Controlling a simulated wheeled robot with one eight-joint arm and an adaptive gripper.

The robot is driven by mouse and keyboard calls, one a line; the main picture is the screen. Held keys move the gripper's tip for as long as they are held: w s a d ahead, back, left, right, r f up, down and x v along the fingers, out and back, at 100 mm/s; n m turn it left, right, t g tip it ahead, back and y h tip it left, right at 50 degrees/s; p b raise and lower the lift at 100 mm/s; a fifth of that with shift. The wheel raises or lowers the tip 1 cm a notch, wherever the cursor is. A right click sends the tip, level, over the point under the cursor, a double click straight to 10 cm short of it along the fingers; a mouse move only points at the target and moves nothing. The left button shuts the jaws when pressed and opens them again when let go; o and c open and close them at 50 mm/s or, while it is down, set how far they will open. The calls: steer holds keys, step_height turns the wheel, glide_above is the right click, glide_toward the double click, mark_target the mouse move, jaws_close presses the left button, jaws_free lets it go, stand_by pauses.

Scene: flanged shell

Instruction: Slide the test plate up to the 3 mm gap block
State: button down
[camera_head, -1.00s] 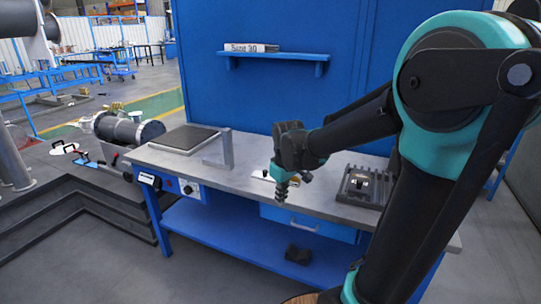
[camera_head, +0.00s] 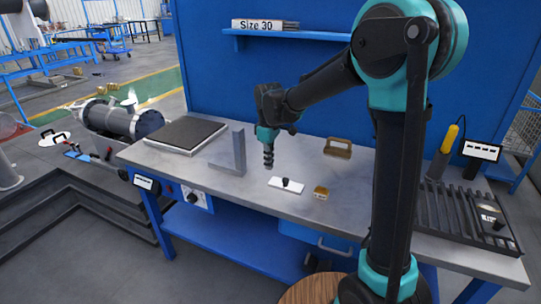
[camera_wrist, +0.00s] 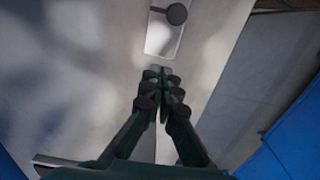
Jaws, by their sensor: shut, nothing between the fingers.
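A white plate (camera_head: 278,184) with a black knob, likely the test plate, lies flat on the grey bench top. It also shows at the top of the wrist view (camera_wrist: 160,40). A small brass-coloured block (camera_head: 321,192) sits just right of it with a gap between; I cannot read any marking to tell whether it is the 3 mm gap block. My gripper (camera_head: 268,165) points down, shut and empty, above the bench to the left of and behind the white plate. In the wrist view its closed fingertips (camera_wrist: 161,72) appear just below the plate's near edge.
A grey upright angle piece (camera_head: 239,152) and a dark flat slab (camera_head: 187,134) stand to the left. A brown handled piece (camera_head: 338,148) lies behind. A black ribbed tray (camera_head: 465,215) and a yellow-handled tool (camera_head: 449,140) are at the right. Bare bench lies between.

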mark_target(290, 186)
step_height(290, 186, down, 5)
steer(key=shift+d+r, duration=0.1)
steer(key=shift+d, duration=0.05)
steer(key=shift+s+d+r, duration=0.1)
steer(key=shift+s+d, duration=0.15)
steer(key=shift+d, duration=0.35)
steer(key=shift+s+d, duration=0.25)
steer(key=shift+d, duration=0.3)
steer(key=shift+s+d, duration=0.25)
steer(key=shift+d, duration=0.35)
steer(key=d, duration=0.2)
steer(key=s+d, duration=0.1)
steer(key=d, duration=0.1)
steer(key=shift+s, duration=0.2)
steer(key=shift+a, duration=0.1)
